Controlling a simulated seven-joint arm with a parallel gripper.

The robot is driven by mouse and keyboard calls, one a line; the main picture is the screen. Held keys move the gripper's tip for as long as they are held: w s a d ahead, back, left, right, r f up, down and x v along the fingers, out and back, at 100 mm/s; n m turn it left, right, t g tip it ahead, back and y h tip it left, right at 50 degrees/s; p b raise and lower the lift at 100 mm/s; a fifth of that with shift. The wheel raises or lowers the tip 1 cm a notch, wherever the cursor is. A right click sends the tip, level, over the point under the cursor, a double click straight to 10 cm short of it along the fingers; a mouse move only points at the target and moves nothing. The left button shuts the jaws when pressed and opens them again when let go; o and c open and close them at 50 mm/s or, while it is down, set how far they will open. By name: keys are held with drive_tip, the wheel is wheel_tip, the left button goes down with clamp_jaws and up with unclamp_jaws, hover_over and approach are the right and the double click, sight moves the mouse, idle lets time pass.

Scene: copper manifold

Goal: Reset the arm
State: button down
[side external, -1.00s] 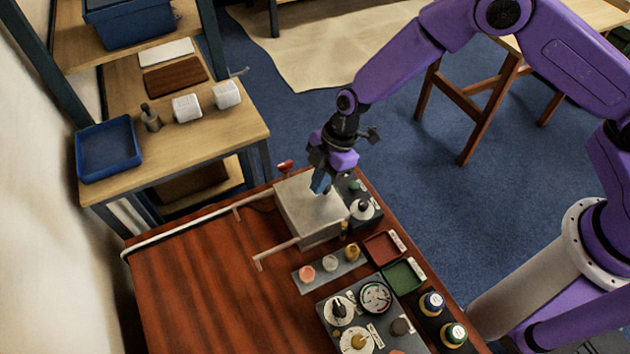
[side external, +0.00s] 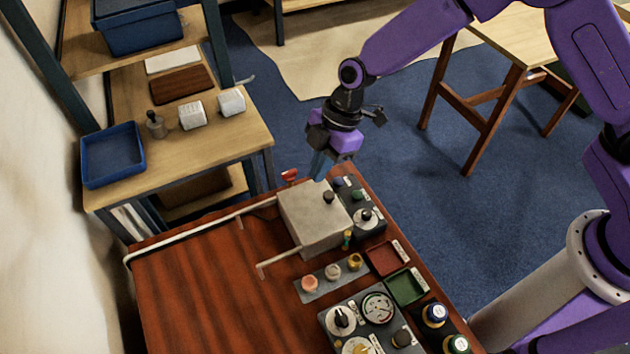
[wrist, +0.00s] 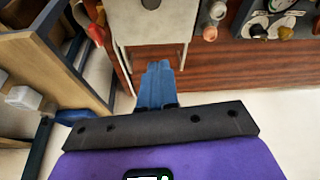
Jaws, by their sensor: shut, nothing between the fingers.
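My gripper (side external: 319,166) hangs from the purple arm above the back edge of the grey metal box (side external: 309,222) on the red-brown table. In the wrist view its blue fingers (wrist: 157,72) are together with nothing between them, and the box (wrist: 158,20) lies beyond the fingertips. A dark knob (side external: 328,196) sits on the box's top near its right edge. The fingertips appear apart from the box. A pale pipe (side external: 200,228) runs along the table's back left edge, and a short pipe end (side external: 277,260) sticks out of the box's front.
A red valve handle (side external: 289,175) stands behind the box. Red (side external: 383,260) and green (side external: 405,287) trays, a grey strip of small fittings (side external: 333,277) and a panel with gauges (side external: 362,325) lie to the right and front. A wooden shelf with a blue bin (side external: 112,155) stands at left. The table's left part is clear.

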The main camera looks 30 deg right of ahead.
drive_tip(key=s+d+r+m+h, duration=0.2)
drive_tip(key=s+d+r+m, duration=0.1)
drive_tip(key=s+d+r, duration=0.8)
drive_tip(key=s+d+r+m, duration=0.2)
drive_tip(key=s+d, duration=0.4)
drive_tip(key=d, duration=0.2)
drive_tip(key=s+d+r+m+h, duration=0.1)
drive_tip(key=s+d+m, duration=0.1)
drive_tip(key=s+d, duration=0.4)
drive_tip(key=shift+s+d+r+t+h, duration=0.3)
drive_tip(key=shift+s+d+r+t, duration=0.1)
drive_tip(key=shift+d, duration=0.55)
